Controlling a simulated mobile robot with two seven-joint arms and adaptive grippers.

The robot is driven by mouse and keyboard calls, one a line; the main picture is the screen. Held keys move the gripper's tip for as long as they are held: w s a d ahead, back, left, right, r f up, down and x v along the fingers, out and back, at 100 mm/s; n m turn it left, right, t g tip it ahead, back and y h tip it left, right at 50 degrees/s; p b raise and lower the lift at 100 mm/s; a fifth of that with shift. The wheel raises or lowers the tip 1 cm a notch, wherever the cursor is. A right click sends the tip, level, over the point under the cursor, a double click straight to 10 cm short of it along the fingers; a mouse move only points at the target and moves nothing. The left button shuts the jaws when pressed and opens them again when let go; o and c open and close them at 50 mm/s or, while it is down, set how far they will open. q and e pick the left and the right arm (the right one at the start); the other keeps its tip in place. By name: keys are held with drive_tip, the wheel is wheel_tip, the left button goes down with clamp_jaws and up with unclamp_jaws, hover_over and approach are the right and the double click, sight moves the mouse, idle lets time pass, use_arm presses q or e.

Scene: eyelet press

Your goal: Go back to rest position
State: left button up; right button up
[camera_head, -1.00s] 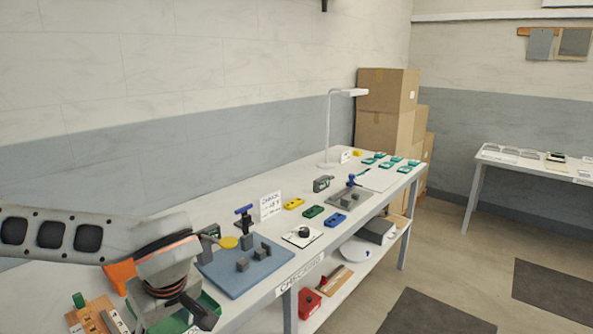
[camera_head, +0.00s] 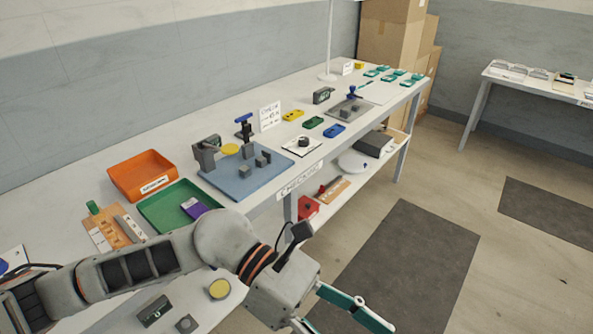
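My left arm comes in from the lower left and reaches across the bench's front edge. My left gripper (camera_head: 342,322) is over the floor in front of the bench, low in the view. One teal-edged finger points to the lower right, and the other is cut off by the bottom edge. The fingers are spread apart, with nothing seen between them. My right gripper is not in view. The blue press plate (camera_head: 262,180) with grey blocks lies on the bench (camera_head: 240,205), clear of the gripper.
An orange tray (camera_head: 128,168) and a green tray (camera_head: 160,215) holding a purple piece (camera_head: 193,206) are on the bench at left. A yellow disc (camera_head: 219,290) and a dark box (camera_head: 154,311) lie near my arm. Floor (camera_head: 440,185) at right is open, with dark mats (camera_head: 400,260).

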use_arm(q)
drive_tip(key=w+d+r+n+t+h, duration=0.1)
drive_tip(key=w+r+n+t+h, duration=0.5)
drive_tip(key=w+r+n+h, duration=0.5)
drive_tip(key=w+a+f+n+t+y, duration=0.4)
drive_tip(key=w+a+f+n+t, duration=0.15)
drive_tip(key=n+t, duration=0.5)
drive_tip(key=w+a+f+n+t+y, duration=0.3)
drive_tip(key=w+a+f+n+t, duration=0.25)
drive_tip(key=n, duration=0.75)
drive_tip(key=a+f+n+t+y, duration=0.2)
drive_tip(key=a+f+n+y, duration=0.4)
drive_tip(key=f, duration=0.5)
drive_tip(key=s+a+f+n+g+y, duration=0.1)
drive_tip(key=s+a+f+n, duration=0.3)
drive_tip(key=f, duration=0.4)
drive_tip(key=s+a+f+n+g+y, duration=0.2)
drive_tip(key=s+a+f+n+y, duration=0.1)
drive_tip(key=f, duration=0.5)
drive_tip(key=s+a+f+n+g+y, duration=0.2)
drive_tip(key=s+a+f+n+y, duration=0.1)
drive_tip(key=f, duration=0.5)
drive_tip(key=s+a+n, duration=0.1)
drive_tip(key=s+a, duration=0.1)
drive_tip(key=a, duration=0.1)
drive_tip(key=shift+s+a+n+y, duration=0.25)
drive_tip(key=shift+s+n+y, duration=0.1)
drive_tip(key=shift+y, duration=0.05)
drive_tip(key=shift+f, duration=0.1)
